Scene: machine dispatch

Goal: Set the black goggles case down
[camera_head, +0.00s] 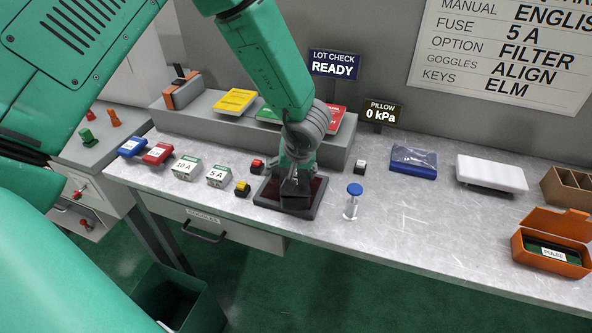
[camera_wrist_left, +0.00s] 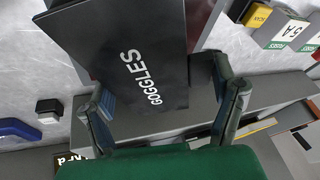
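The black goggles case (camera_wrist_left: 130,60), marked GOGGLES, fills the middle of the left wrist view. My left gripper (camera_wrist_left: 165,110) has a finger on each side of the case and appears shut on it. In the head view the left gripper (camera_head: 297,172) points down at the bench over a dark, shallow tray with a red inside (camera_head: 268,196). The case is mostly hidden there by the gripper; whether it touches the tray is unclear. My right gripper is not in view.
A yellow-topped button (camera_head: 242,188), a red-topped button (camera_head: 257,166) and the 5 A fuse box (camera_head: 219,176) stand left of the tray. A blue-capped vial (camera_head: 353,201) stands to the right. A grey raised shelf (camera_head: 210,119) is behind.

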